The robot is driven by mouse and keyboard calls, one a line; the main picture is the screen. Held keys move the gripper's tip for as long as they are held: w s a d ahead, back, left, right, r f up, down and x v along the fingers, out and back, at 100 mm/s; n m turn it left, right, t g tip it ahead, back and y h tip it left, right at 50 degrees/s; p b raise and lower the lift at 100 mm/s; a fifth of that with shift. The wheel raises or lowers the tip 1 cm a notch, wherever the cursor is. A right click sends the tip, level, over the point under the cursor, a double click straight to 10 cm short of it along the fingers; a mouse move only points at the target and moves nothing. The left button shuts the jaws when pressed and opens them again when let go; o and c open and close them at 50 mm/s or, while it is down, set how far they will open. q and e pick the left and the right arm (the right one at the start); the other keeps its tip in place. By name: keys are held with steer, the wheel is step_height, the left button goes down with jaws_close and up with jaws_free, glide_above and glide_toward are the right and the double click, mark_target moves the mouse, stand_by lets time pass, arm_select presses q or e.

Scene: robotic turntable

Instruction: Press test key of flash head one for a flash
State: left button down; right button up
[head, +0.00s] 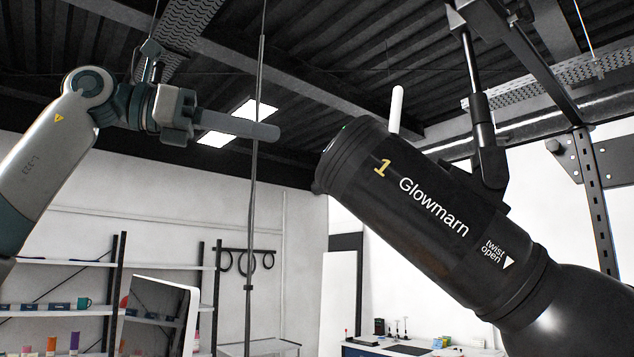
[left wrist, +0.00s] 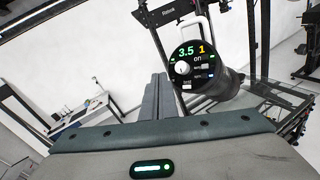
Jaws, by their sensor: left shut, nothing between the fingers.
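Flash head one (head: 425,205) is a black cylinder marked "1 Glowmarn" and "twist open", tilted with its back end up to the left. In the left wrist view its round back panel (left wrist: 193,68) shows "3.5" and "1" in lit digits, a pale knob (left wrist: 182,68) and small keys. A small label, perhaps "test" (left wrist: 187,84), sits low on the panel; it is too small to read surely. My left gripper (head: 276,132) is shut and empty, pointing at the back end with a clear gap. Its fingers (left wrist: 160,80) show left of the panel. My right gripper is not in view.
The head hangs by a black bracket (head: 488,150) from the ceiling rig. A white handle (head: 397,109) stands up at its back end. A thin vertical pole (head: 254,200) rises behind my gripper. Shelves (head: 60,310) stand at lower left and a table (head: 410,350) at the bottom.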

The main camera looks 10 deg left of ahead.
arm_select(q)
steer(key=d+f+b, duration=0.4)
steer(key=d, duration=0.1)
steer(key=shift+f, duration=0.25)
steer(key=shift+w, duration=0.1)
stand_by(1.1)
steer(key=shift+b, duration=0.3)
stand_by(0.5)
steer(key=shift+d+f, duration=0.25)
steer(key=shift+d, duration=0.1)
steer(key=shift+f, duration=0.1)
stand_by(0.5)
